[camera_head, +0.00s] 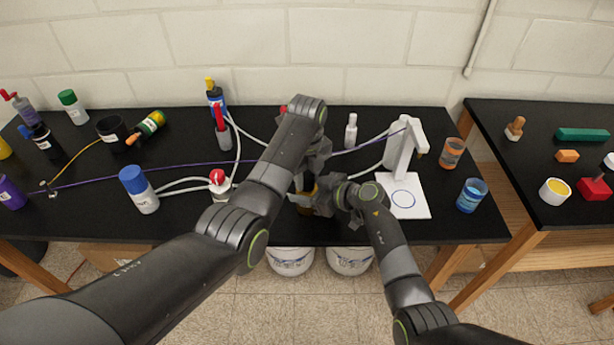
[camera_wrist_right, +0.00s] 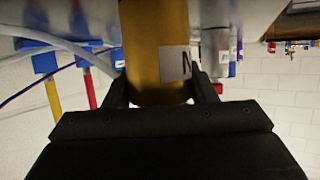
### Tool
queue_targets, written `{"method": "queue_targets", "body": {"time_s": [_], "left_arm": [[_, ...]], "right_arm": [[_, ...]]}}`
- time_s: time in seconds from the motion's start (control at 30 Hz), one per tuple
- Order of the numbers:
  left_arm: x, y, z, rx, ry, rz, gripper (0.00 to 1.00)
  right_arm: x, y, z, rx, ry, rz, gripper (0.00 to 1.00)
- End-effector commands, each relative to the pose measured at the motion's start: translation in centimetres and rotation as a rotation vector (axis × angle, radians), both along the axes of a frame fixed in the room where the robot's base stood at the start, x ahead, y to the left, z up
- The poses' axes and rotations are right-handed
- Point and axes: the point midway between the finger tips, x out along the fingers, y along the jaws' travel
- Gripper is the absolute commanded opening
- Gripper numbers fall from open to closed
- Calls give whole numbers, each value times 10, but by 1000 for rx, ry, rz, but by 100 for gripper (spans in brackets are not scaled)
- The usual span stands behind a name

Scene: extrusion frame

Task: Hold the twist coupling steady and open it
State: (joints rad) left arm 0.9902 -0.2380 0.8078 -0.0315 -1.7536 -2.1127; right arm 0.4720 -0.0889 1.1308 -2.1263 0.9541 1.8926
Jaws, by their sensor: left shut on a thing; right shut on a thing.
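The twist coupling (camera_head: 304,187) shows as a small amber piece at the table's front middle, mostly hidden by my grippers. In the right wrist view it is a gold cylinder (camera_wrist_right: 153,45) with a pale label bearing a dark letter. My right gripper (camera_head: 318,203) is shut on its gold part, with one finger on each side in the right wrist view (camera_wrist_right: 160,88). My left gripper (camera_head: 309,170) is shut just above and behind, over the coupling's other end. Its fingertips and the exact contact are hidden.
A white stand (camera_head: 403,150), an orange jar (camera_head: 452,152) and a blue jar (camera_head: 471,195) are to the right. A red-capped bottle (camera_head: 220,184) and a blue-capped bottle (camera_head: 138,190) are to the left. White hoses and a purple cable (camera_head: 150,166) cross the black table.

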Motion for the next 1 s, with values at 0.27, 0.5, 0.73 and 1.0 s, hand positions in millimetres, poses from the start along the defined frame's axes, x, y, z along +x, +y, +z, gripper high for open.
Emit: {"method": "queue_targets", "body": {"time_s": [0.27,0.5,0.73,1.0], "left_arm": [[0,0,0,0,1,437,5],[0,0,1,0,0,815,5],[0,0,1,0,0,1081,5],[0,-1,1,0,0,1139,5]], "right_arm": [[0,0,0,0,0,-1,0],[0,0,0,0,0,-1,0],[0,0,0,0,0,-1,0],[0,0,0,0,-1,0,0]]}}
